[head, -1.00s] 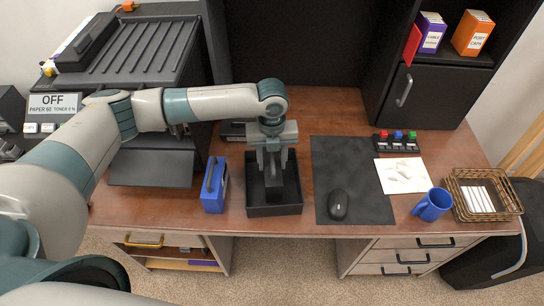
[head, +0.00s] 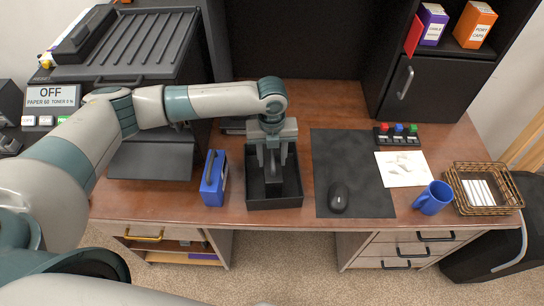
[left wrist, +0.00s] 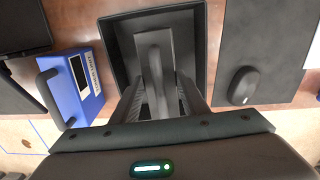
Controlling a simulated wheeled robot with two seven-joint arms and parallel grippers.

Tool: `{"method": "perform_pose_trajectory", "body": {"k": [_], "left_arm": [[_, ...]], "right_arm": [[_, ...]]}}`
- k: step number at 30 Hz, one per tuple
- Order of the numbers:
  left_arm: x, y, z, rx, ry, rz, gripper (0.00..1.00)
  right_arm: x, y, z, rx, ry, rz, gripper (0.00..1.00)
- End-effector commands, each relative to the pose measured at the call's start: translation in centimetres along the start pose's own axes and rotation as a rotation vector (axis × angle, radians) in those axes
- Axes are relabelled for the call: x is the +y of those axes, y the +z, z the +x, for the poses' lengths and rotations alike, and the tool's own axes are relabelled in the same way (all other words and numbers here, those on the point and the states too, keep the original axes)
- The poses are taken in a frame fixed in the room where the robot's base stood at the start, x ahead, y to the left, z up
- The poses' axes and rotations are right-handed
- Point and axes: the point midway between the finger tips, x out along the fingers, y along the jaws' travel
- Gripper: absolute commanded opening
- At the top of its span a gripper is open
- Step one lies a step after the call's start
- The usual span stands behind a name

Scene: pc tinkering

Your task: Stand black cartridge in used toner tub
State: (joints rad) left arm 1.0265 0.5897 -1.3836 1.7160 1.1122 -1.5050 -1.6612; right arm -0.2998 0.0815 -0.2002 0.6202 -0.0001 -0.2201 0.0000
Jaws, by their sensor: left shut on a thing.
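The black cartridge (head: 274,187) is held in my left gripper (head: 272,160), whose fingers are shut on it. In the left wrist view the cartridge (left wrist: 153,48) shows between the two fingers (left wrist: 163,98). The used toner tub is an open black box (head: 275,204) on the desk. It also shows in the left wrist view (left wrist: 116,50). The cartridge is inside the tub's outline and looks roughly upright. Its lower end is dark against the tub floor, so I cannot tell whether it touches. My right gripper is not in view.
A blue box with a handle (head: 214,178) stands close left of the tub. A dark mat (head: 350,165) with a black mouse (head: 339,197) lies right. Further right are a blue mug (head: 433,198) and a wicker basket (head: 484,188). The printer (head: 125,50) is at left.

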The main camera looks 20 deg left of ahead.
Motion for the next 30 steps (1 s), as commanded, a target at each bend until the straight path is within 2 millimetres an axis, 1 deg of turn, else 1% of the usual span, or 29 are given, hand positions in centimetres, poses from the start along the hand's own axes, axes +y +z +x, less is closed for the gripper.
{"method": "perform_pose_trajectory", "body": {"k": [22, 23, 24, 25, 30], "left_arm": [[-0.05, 0.04, 0.86, -0.001, -0.001, 0.000, 0.00], [-0.05, 0.04, 0.82, -0.001, -0.001, 0.000, 0.47], [-0.05, 0.04, 0.83, -0.001, -0.001, 0.000, 0.57], [-0.04, 0.03, 0.83, -0.001, -0.001, 0.000, 0.62], [-0.03, 0.01, 0.86, 0.000, -0.001, 0.000, 0.62]], "right_arm": [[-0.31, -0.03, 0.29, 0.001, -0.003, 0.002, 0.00], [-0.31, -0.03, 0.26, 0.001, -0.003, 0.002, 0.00], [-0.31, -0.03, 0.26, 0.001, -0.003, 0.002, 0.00], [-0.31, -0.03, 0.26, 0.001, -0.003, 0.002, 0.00], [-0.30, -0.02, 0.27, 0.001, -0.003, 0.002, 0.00]]}}
